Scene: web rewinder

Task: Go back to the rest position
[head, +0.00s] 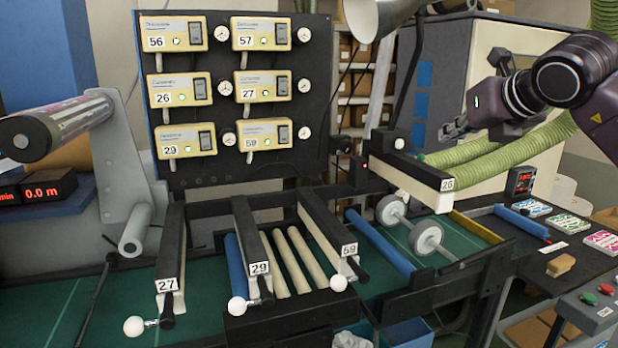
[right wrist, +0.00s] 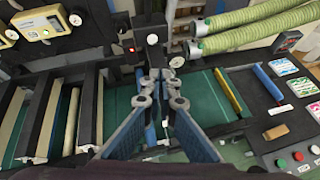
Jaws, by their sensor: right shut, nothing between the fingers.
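My right gripper (head: 453,129) is at the upper right of the head view, in front of the large grey cabinet and above the green hoses. It is shut and empty, apart from the machine arm labelled 26 (head: 418,190) below and left of it. In the right wrist view its blue fingers (right wrist: 160,90) come together at the tips, over the green bed of the machine. They hide part of the bed and the arm behind. My left gripper is not in view.
Arms labelled 27 (head: 170,262), 29 (head: 252,245) and 59 (head: 325,232) extend over the green bed. A black panel (head: 235,90) with numbered control boxes stands behind. Green hoses (head: 500,150) run below my right arm. A dark side table (head: 535,245) holds cards and a wooden block.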

